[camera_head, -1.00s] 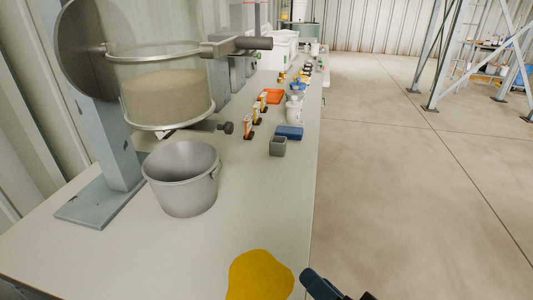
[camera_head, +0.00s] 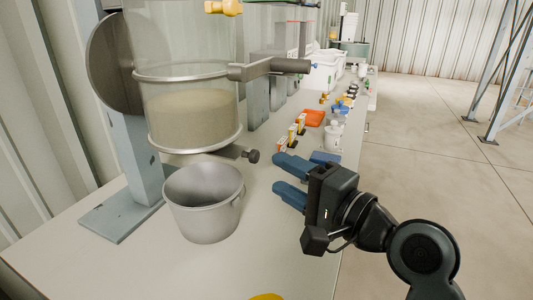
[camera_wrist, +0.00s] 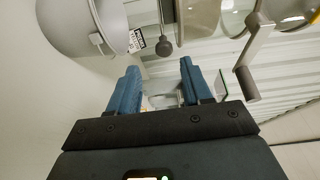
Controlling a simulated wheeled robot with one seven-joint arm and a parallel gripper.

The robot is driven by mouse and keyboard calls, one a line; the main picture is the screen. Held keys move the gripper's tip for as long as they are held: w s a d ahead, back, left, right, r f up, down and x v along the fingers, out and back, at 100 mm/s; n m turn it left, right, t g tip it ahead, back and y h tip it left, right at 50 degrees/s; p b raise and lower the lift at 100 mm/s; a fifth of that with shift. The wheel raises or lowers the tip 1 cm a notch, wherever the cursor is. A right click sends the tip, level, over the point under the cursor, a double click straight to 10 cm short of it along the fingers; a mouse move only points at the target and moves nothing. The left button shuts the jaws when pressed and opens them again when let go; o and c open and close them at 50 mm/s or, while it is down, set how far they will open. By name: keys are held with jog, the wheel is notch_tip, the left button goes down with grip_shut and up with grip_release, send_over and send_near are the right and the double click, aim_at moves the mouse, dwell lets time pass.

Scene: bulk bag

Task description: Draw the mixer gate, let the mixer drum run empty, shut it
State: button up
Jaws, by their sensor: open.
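The mixer drum (camera_head: 190,75) is a clear cylinder with metal rings, holding a pale beige powder (camera_head: 193,117) in its lower part. The gate (camera_head: 234,152) is a flat metal piece under the drum, with a dark round knob (camera_head: 253,157) sticking out to the right. The knob also shows in the wrist view (camera_wrist: 164,47), ahead of the fingers and roughly between them. My gripper (camera_head: 282,178) is open and empty, its blue fingers pointing left, a little right of and below the knob and apart from it. A grey metal bucket (camera_head: 203,210) stands below the drum.
A grey bar handle (camera_head: 285,67) juts right from the drum's upper ring. A blue block (camera_head: 325,158), orange-and-white clips (camera_head: 292,134), white bottle (camera_head: 333,135) and orange tray (camera_head: 314,118) lie behind my gripper. The bench's near front is mostly clear.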

aim_at(257, 158)
jog(key=x, duration=0.8)
jog(key=shift+r+p, duration=0.25)
jog(key=shift+p, duration=0.15)
grip_shut()
